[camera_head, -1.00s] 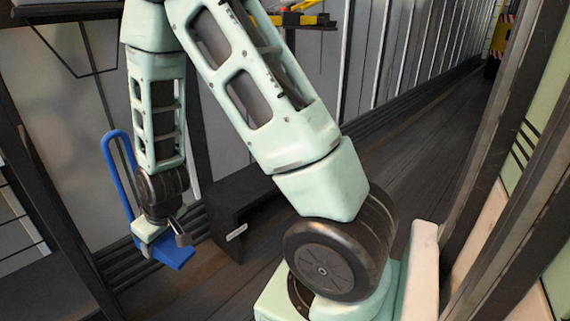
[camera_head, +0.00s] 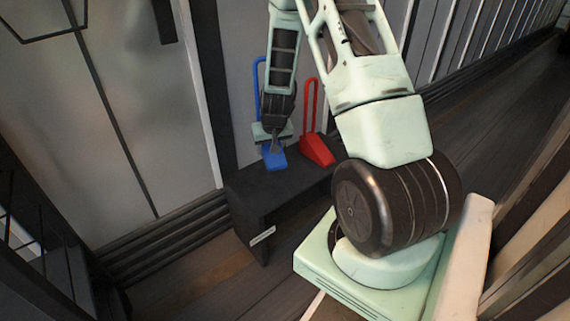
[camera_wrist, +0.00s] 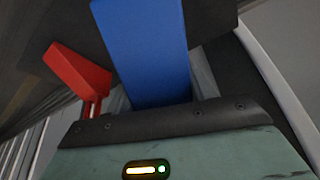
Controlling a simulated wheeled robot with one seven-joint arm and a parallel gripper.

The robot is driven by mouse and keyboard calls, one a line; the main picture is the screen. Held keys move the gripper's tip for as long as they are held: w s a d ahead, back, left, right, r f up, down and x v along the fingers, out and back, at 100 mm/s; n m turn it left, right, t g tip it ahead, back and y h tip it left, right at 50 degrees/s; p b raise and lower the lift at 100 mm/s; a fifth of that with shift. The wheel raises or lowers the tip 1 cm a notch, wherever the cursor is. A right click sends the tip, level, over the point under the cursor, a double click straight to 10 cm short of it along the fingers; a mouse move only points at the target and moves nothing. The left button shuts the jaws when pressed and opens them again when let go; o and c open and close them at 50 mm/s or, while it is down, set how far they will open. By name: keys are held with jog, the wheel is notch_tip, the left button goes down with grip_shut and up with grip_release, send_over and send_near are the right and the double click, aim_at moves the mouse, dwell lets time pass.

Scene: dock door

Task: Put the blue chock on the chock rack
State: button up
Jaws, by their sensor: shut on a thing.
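The blue chock (camera_head: 273,158) has a wedge foot and a tall looped handle. My gripper (camera_head: 276,140) is shut on it and holds it at the left part of the black chock rack (camera_head: 262,203). In the head view its foot appears at the rack's top; whether it touches cannot be told. In the wrist view the blue chock (camera_wrist: 143,50) fills the middle, pointing away from my gripper (camera_wrist: 160,108), whose fingertips are hidden behind it. The rack top (camera_wrist: 215,22) shows dark beyond it.
A red chock (camera_head: 318,150) with a looped red handle stands on the rack just right of the blue one; it also shows in the wrist view (camera_wrist: 78,70). A grey door (camera_head: 100,120) is at the left. Wooden floor (camera_head: 200,280) lies in front.

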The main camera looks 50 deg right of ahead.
aim_at(272, 174)
jog(key=shift+w+d+f+b, duration=0.15)
jog(key=shift+d+f, duration=0.15)
jog(key=shift+d, duration=0.15)
jog(key=shift+w+d+f+b, duration=0.1)
jog(key=shift+d+f+b, duration=0.05)
jog(key=shift+d+f, duration=0.2)
notch_tip(272, 174, down, 4)
jog(key=shift+r+b, duration=0.15)
jog(key=shift+b, duration=0.9)
jog(key=shift+f+b, duration=1.4)
jog(key=shift+f, duration=1.2)
jog(key=shift+f, duration=0.1)
jog(key=shift+f, duration=0.15)
jog(key=o, duration=1.5)
